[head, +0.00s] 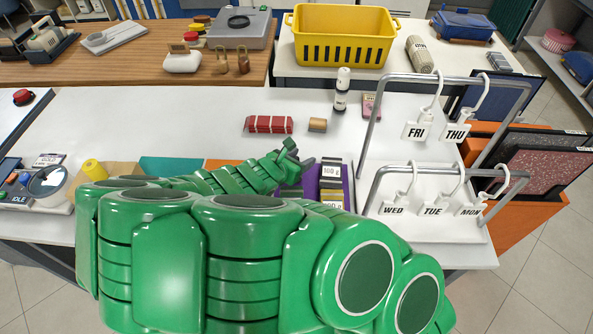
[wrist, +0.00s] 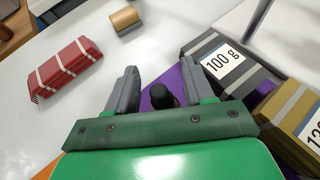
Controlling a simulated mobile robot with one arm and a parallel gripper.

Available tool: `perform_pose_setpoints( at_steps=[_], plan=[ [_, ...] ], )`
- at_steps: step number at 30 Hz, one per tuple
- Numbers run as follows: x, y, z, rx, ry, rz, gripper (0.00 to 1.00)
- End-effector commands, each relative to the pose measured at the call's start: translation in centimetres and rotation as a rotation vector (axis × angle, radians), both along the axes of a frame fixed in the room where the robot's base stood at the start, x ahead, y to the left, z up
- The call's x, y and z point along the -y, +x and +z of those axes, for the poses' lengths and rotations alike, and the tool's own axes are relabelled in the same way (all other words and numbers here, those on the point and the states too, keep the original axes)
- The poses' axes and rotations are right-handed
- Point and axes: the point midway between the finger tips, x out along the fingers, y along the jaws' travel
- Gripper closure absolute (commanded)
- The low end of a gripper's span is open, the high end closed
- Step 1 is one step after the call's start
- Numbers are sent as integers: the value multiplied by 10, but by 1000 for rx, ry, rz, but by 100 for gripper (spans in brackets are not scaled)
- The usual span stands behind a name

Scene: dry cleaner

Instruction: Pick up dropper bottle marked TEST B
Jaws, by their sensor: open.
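My gripper (wrist: 164,82) is open, its two grey fingers apart. A small dark, rounded top (wrist: 161,96), perhaps a dropper bulb, shows between the fingers near their base. The rest of it is hidden by my gripper, and no marking is readable. It stands over or beside a purple surface (wrist: 186,83). I cannot tell which is TEST B.
A dark block marked 100 g (wrist: 232,66) and a tan block (wrist: 292,110) are close right of my gripper. A red striped bundle (wrist: 70,68) and a brown roll (wrist: 125,20) lie ahead. A metal tag rack (head: 376,115) stands right.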

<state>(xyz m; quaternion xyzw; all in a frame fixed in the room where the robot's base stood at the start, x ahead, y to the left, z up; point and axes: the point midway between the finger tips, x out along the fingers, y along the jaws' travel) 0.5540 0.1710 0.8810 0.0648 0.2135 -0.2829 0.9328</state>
Motion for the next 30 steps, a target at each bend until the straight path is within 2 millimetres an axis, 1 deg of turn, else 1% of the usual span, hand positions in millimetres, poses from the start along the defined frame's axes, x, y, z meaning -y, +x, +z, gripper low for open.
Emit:
perform_pose_setpoints(
  at_steps=[5,6,8,15,16,25,30],
  plan=[
    [0,0,0,0,0,0,48],
    [0,0,0,0,0,0,51],
    [0,0,0,0,0,0,60],
    [0,0,0,0,0,0,97],
    [0,0,0,0,0,0,100],
    [0,0,1,0,0,0,100],
    [0,0,10,2,1,0,100]
  ],
)
